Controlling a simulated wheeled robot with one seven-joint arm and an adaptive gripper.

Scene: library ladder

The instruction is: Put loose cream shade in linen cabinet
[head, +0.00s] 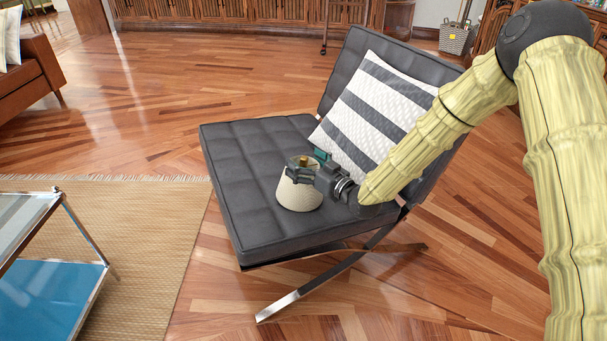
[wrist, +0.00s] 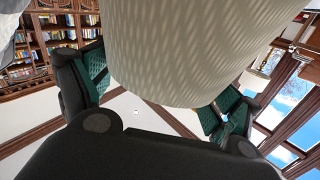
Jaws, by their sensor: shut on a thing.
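The cream shade (head: 299,194) is at the seat of the dark grey tufted chair (head: 250,160), near its front right part; I cannot tell whether it touches the seat. My gripper (head: 305,166) is shut on the shade near its top, reaching in from the right. In the wrist view the ribbed pale shade (wrist: 185,50) fills the upper middle, between my two green-padded fingers (wrist: 160,95). Dark wooden cabinets (head: 215,10) line the far wall; I cannot tell which one is the linen cabinet.
A striped cushion (head: 375,105) leans on the chair back behind my gripper. A glass and metal table (head: 60,265) stands on a woven rug (head: 150,250) at left. A brown sofa (head: 30,70) is at far left. Wooden floor (head: 150,120) is clear between chair and cabinets. A basket (head: 454,38) stands back right.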

